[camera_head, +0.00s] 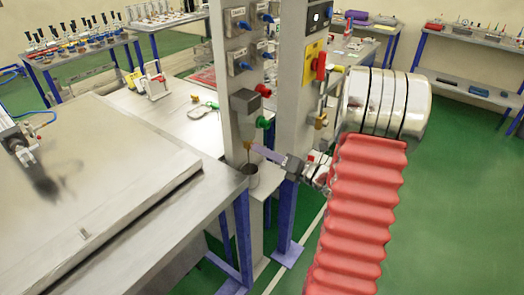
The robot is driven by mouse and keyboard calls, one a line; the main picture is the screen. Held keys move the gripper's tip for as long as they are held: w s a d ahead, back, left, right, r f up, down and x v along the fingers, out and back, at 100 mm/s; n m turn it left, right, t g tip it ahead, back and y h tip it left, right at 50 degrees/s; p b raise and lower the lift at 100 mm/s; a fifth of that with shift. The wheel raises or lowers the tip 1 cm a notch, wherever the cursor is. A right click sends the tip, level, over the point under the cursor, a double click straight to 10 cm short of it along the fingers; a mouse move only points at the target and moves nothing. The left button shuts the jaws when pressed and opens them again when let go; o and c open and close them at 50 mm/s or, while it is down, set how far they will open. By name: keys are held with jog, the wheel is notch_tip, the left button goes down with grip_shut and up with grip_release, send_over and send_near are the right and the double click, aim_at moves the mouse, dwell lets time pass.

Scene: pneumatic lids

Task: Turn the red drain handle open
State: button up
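My gripper (258,149) reaches left from the end of my arm to the near post. Its slim purple-grey fingers point at a small brass fitting (247,145) above a metal cup (250,174). I cannot tell whether the fingers touch the fitting or how far apart they are. No red drain handle shows clearly at that fitting; the fingers may hide it. A red knob (263,90) sticks out beside a grey box higher on the near post. A red handle (320,66) stands on a yellow plate on the right-hand post.
A green knob (263,122) sits just above my gripper. The near grey post (230,110) and right-hand post (290,95) stand close on either side. A large metal-topped bench (90,180) fills the left. Green floor is clear at the right.

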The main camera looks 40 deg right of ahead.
jog(key=v, duration=1.2)
jog(key=shift+s+d, duration=0.15)
jog(key=shift+s, duration=0.2)
jog(key=s+a+f+n+g, duration=0.3)
jog(key=s+a+n+g, duration=0.2)
jog(key=a+n+g, duration=0.6)
jog(key=s+a+f+n+g, duration=0.35)
jog(key=s+a+n, duration=0.25)
jog(key=n, duration=0.9)
jog(key=a+r+n+t+h, duration=0.3)
jog(key=a+r+n+h, duration=0.2)
jog(key=a+r+n, duration=0.7)
notch_tip(320, 180, up, 3)
jog(key=n, duration=0.3)
jog(key=shift+w+a+h, duration=0.35)
jog(key=shift+w+h, duration=0.05)
